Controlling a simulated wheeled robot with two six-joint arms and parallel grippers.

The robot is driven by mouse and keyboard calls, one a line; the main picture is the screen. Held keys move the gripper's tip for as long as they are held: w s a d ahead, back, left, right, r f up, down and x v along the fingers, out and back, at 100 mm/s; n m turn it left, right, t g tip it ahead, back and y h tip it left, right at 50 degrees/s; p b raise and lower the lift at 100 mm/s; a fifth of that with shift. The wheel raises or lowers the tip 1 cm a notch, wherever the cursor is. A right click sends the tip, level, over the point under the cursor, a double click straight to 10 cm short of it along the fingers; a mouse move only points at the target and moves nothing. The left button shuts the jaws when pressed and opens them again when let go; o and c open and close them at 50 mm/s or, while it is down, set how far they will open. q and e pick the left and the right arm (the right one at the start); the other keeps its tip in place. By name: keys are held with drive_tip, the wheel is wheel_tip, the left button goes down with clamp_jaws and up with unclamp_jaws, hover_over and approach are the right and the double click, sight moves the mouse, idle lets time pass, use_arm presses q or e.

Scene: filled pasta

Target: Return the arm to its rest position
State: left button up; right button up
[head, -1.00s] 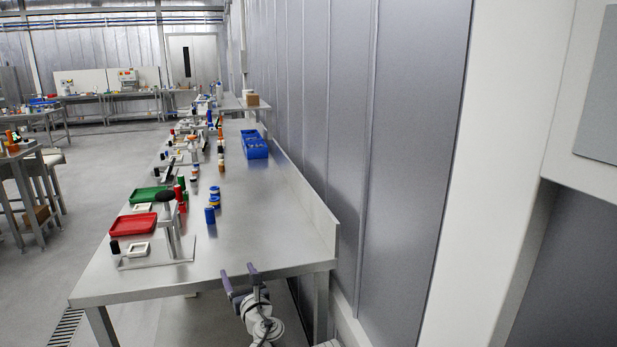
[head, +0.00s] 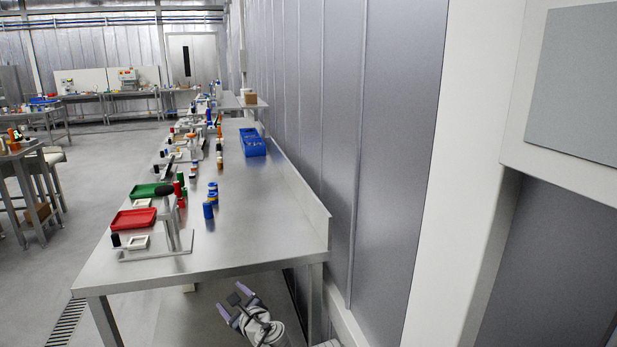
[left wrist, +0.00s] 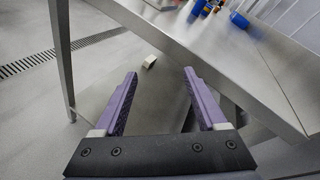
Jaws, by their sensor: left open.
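My left gripper (head: 238,306) is at the bottom of the head view, in front of the near edge of the steel bench (head: 262,222) and lower than its top. Its two purple fingers are apart with nothing between them. In the left wrist view the open fingers (left wrist: 157,78) point toward the floor and the bench's underside, with the bench top (left wrist: 225,55) above right. My right gripper is not in view.
Red tray (head: 133,219), green tray (head: 146,191), blue cylinders (head: 208,209) and a blue bin (head: 252,143) stand on the bench. A bench leg (head: 105,322) and a metal wall (head: 385,120) flank the arm. Open floor (head: 40,270) lies left.

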use_arm(q)
drive_tip(key=s+d+f+n+g+h, duration=0.4)
drive_tip(key=s+d+f+n+g, duration=0.2)
drive_tip(key=s+f+n, duration=0.4)
drive_tip(key=s+d+f+n+g+h, duration=0.3)
drive_tip(key=s+d+f+n+g, duration=0.4)
drive_tip(key=s, duration=0.4)
wheel_tip(320, 180, up, 16)
drive_tip(key=n+p, duration=0.2)
drive_tip(key=p, duration=1.3)
drive_tip(key=shift+s+d+f+t+h, duration=0.15)
drive_tip(key=shift+s+t+h, duration=0.15)
drive_tip(key=shift+s+h, duration=0.15)
